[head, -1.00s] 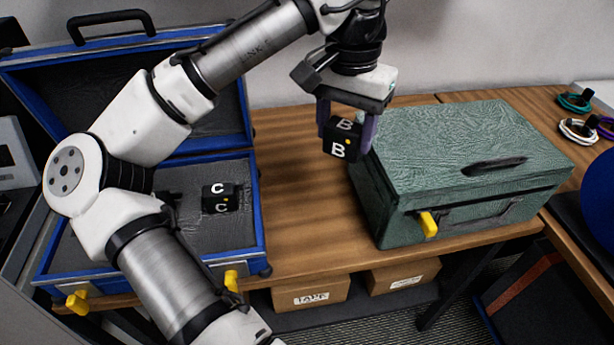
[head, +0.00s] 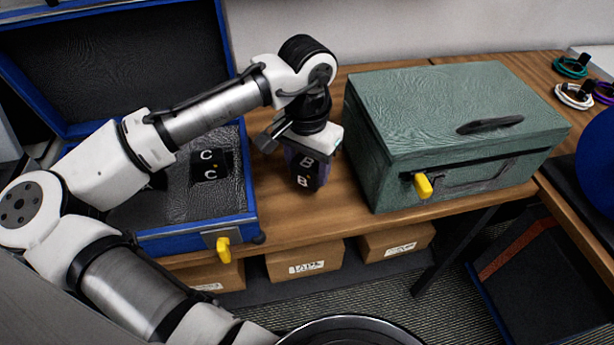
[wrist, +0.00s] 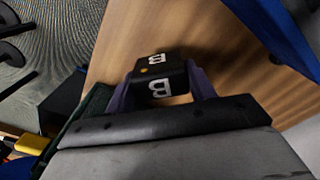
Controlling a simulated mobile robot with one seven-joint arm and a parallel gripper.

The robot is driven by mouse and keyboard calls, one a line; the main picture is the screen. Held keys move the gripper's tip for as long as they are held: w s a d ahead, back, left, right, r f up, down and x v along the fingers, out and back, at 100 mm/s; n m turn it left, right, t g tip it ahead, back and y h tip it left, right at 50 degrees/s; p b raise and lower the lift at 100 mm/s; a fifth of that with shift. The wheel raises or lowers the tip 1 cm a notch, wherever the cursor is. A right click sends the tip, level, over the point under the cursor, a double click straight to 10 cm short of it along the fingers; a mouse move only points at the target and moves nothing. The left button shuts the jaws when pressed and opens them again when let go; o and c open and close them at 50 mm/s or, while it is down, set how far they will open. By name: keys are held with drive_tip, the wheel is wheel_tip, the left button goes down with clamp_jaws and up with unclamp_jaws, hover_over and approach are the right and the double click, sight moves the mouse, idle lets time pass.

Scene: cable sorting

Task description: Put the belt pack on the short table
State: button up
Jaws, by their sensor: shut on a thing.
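A small black belt pack marked B (head: 304,178) is held between the purple fingers of my gripper (head: 308,166). The gripper is shut on it and points down over the bare strip of the wooden table (head: 345,206). In the wrist view, the pack (wrist: 160,76) sits between the fingers (wrist: 160,88) with wood behind it. I cannot tell if its underside touches the wood. A second black pack marked C (head: 209,166) lies in the open blue case (head: 180,237). I cannot tell which table is the short one.
A closed green case (head: 450,100) stands to the right of my gripper. Another wooden table (head: 530,75) at the right bears cable coils (head: 572,67). Cardboard boxes (head: 305,262) sit below the table. The strip between the cases is clear.

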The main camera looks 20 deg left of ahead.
sight(307, 180)
drive_tip(key=shift+f, duration=1.95)
drive_tip(key=shift+f, duration=0.1)
drive_tip(key=o, duration=1.1)
drive_tip(key=shift+c, duration=0.2)
wheel_tip(307, 180, up, 12)
drive_tip(key=shift+r, duration=0.15)
